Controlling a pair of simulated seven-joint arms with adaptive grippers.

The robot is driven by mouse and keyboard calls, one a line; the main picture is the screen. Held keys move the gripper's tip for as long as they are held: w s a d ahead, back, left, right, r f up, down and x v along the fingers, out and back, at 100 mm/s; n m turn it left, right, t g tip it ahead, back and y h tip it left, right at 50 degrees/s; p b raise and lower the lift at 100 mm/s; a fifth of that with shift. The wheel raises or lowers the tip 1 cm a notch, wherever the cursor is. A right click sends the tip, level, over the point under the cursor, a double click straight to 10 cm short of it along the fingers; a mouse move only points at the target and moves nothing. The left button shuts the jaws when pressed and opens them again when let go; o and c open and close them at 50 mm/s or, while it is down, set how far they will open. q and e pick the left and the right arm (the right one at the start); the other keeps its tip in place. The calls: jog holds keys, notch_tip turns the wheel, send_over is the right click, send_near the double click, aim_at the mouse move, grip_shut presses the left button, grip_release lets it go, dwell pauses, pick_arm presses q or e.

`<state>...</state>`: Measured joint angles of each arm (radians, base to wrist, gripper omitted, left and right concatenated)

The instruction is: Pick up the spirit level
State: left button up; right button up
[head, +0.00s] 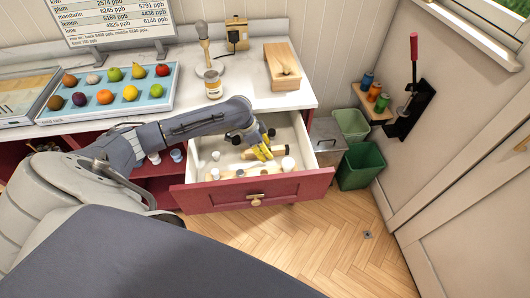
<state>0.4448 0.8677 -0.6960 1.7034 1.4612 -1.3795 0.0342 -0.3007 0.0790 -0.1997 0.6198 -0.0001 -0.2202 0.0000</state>
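My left arm reaches from the left over the open red drawer (262,196). My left gripper (264,152) points down into the drawer, at its right half. A small yellow piece shows at the fingertips, and I cannot tell whether it is part of the gripper or an object. A tan, wood-coloured bar (249,155) lies beside the fingertips, partly hidden by them. It may be the spirit level, but it is too small to be sure. I cannot tell whether the fingers are closed on anything. My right gripper is out of view.
Several small white pieces (288,163) lie in the drawer around the gripper. The counter above holds a fruit tray (112,112), a jar (213,84) and a wooden block (282,67). Green bins (360,166) stand right of the drawer. The floor in front is clear.

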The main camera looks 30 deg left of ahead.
pick_arm(q)
jog(key=shift+c, duration=0.2)
grip_shut()
jog(key=shift+r, duration=0.1)
